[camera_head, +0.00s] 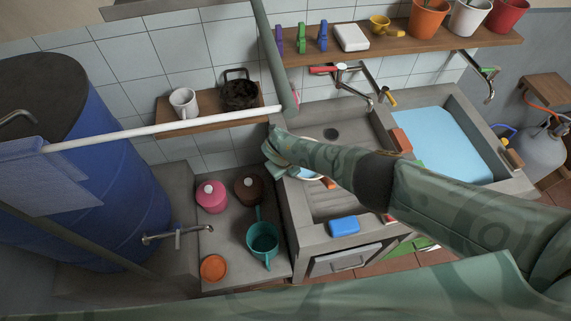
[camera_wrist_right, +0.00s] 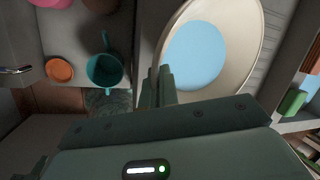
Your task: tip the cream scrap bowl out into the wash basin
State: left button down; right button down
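The cream bowl (camera_wrist_right: 246,42) fills the upper middle of the right wrist view, with a flat pale blue area inside it. In the head view only a strip of it shows under my right forearm; the rest is hidden. My right gripper (camera_wrist_right: 160,80) has its fingers close together at the bowl's left rim and looks shut on it. In the head view this gripper (camera_head: 277,150) is over the left edge of the grey basin (camera_head: 350,118), which has a drain and a ribbed slope. A second basin to its right holds light blue water (camera_head: 437,138). My left gripper is not in view.
A teal pot (camera_head: 263,238), a pink jar (camera_head: 211,196), a brown jar (camera_head: 248,188) and an orange dish (camera_head: 214,267) stand left of the basin. A blue sponge (camera_head: 344,226) lies on its front edge. Taps (camera_head: 362,88) and a white rail (camera_head: 160,127) are nearby.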

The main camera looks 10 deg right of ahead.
jog(key=shift+y, duration=0.6)
jog(key=shift+s+d+r+p, duration=0.3)
jog(key=shift+d+r+p, duration=0.65)
jog(key=shift+p, duration=0.75)
jog(key=shift+s+d+r+p, duration=0.3)
jog(key=shift+d+r+p, duration=0.65)
jog(key=shift+p, duration=0.7)
jog(key=shift+d+r+t+y+p, duration=0.15)
jog(key=shift+r+t+y+p, duration=0.2)
jog(key=shift+y+p, duration=0.3)
jog(key=shift+s+d+m+y, duration=0.1)
jog(key=shift+d+m+y, duration=0.15)
jog(key=shift+y, duration=0.3)
jog(key=shift+a, duration=0.15)
